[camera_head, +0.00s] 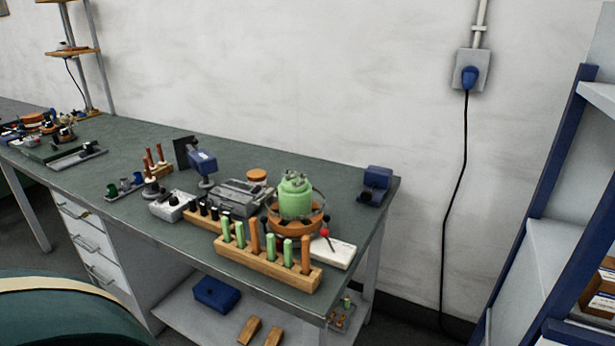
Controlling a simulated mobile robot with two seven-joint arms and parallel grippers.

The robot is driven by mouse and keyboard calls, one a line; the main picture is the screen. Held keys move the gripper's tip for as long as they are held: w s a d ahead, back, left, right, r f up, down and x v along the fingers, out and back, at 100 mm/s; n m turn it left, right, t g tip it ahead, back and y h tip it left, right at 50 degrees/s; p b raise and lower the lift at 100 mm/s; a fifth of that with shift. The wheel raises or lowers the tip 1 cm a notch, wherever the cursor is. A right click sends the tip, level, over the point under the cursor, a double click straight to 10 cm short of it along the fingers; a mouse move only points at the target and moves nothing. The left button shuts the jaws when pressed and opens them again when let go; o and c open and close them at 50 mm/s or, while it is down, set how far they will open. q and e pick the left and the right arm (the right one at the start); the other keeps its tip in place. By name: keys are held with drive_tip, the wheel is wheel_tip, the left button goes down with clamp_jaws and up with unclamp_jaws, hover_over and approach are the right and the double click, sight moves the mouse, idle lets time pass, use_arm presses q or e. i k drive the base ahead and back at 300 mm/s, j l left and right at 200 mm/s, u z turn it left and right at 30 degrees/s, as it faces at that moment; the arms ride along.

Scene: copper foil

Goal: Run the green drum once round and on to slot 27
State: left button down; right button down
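The green drum (295,197) stands upright on an orange-brown round base (290,229) near the right end of the workbench. A thin clear or metal ring shows around its lower part. A small red knob (325,232) on a thin dark rod is at its front right. A white plate (333,253) lies beside the base and carries marks too small to read. Slot numbers, slot 27 included, cannot be made out. Neither of my grippers is in view.
A wooden rack (268,262) with green and copper rods stands in front of the drum. A grey box (239,197) and a blue device (203,164) are to its left, a blue block (375,184) behind right. A blue shelf unit (560,170) stands at the right.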

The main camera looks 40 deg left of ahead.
sight(295, 214)
drive_tip(key=u, duration=1.2)
